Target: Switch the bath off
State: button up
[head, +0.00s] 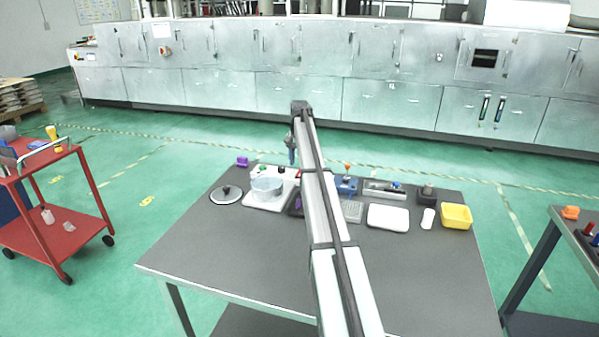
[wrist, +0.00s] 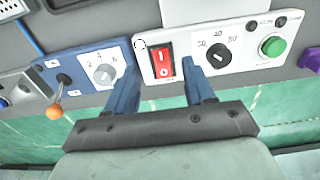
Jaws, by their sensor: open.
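The bath (head: 267,188) is a round pale vessel on a white base at the back left of the grey table. Which side of the rocker is pressed I cannot tell. My gripper (wrist: 160,72) is open, its blue fingers either side of the switch in the picture; contact cannot be made out. In the head view my arm hides part of the table.
Beside the panel is a blue-and-white panel (wrist: 88,68) with a knob and an orange-tipped lever (wrist: 55,111). A white tray (head: 388,217), a yellow bin (head: 456,216) and a round dark-knobbed lid (head: 226,195) lie on the table (head: 240,250). Its front is clear.

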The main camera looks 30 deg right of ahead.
aim_at(299, 176)
jog(key=shift+f, duration=2.65)
jog(key=shift+c, duration=0.4)
